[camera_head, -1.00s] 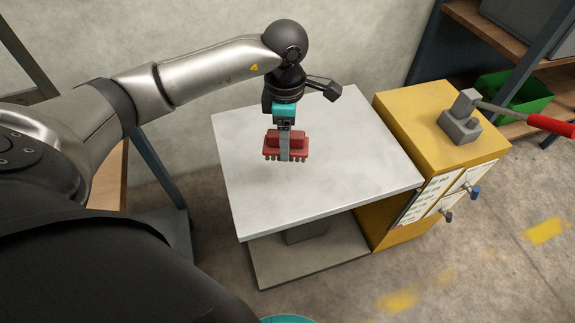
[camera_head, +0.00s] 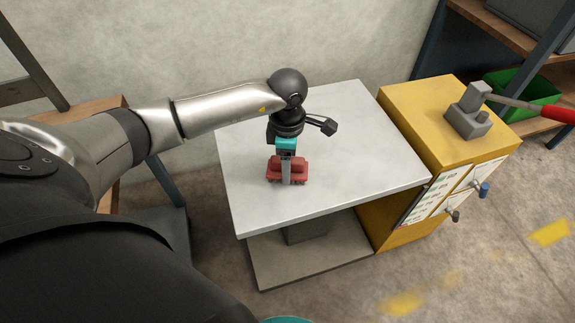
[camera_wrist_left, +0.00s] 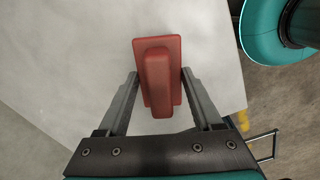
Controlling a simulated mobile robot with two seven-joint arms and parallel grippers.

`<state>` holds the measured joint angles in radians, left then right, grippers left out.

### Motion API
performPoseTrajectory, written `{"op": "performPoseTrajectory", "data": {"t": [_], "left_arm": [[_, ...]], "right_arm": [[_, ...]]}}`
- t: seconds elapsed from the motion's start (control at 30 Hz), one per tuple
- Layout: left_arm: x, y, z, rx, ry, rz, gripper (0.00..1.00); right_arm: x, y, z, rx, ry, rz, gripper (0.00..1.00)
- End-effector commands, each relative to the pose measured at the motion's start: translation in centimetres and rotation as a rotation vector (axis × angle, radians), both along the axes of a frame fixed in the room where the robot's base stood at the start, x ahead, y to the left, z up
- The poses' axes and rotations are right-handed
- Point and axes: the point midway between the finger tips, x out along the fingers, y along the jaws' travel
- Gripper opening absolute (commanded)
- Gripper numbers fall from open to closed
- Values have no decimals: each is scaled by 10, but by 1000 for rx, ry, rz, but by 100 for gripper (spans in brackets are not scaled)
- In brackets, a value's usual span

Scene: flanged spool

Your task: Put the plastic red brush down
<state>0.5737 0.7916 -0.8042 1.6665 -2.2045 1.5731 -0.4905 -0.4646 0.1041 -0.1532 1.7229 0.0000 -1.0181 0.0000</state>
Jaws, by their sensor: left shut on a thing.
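The red plastic brush (camera_head: 299,172) is at the left part of the white table top (camera_head: 350,150). My left gripper (camera_head: 286,180) points down from above and is shut on the brush. In the left wrist view the brush (camera_wrist_left: 158,75) lies between the two grey fingers of my left gripper (camera_wrist_left: 159,82), its raised handle ridge facing the camera. The brush is at or very near the table surface; the bristles hardly show, and I cannot tell if they touch. My right gripper is not in view.
A yellow cabinet (camera_head: 420,105) with a grey metal block and red-handled lever (camera_head: 470,110) stands right of the table. A green bin (camera_head: 525,88) sits on a shelf behind. The table's right and front areas are clear.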

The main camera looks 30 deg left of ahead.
Motion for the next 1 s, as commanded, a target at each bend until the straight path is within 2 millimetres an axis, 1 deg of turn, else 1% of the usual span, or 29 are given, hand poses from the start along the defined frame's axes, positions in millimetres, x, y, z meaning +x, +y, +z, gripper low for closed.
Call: {"op": "performPoseTrajectory", "data": {"t": [0.03, 0.3, 0.47, 0.5, 0.73, 1.0], "left_arm": [[0, 0, -3, 0, -1, 0, 15], [0, 0, -3, 0, -1, 0, 15], [0, 0, -6, 0, -1, 0, 15], [0, 0, -6, 0, -1, 0, 70], [0, 0, -5, 0, 0, 0, 96], [0, 0, -5, 0, 0, 0, 97]], "right_arm": [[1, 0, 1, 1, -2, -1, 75], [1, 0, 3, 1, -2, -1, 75], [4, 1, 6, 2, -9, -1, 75], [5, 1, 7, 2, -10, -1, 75], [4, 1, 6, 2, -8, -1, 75], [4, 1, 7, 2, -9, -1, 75]]}}
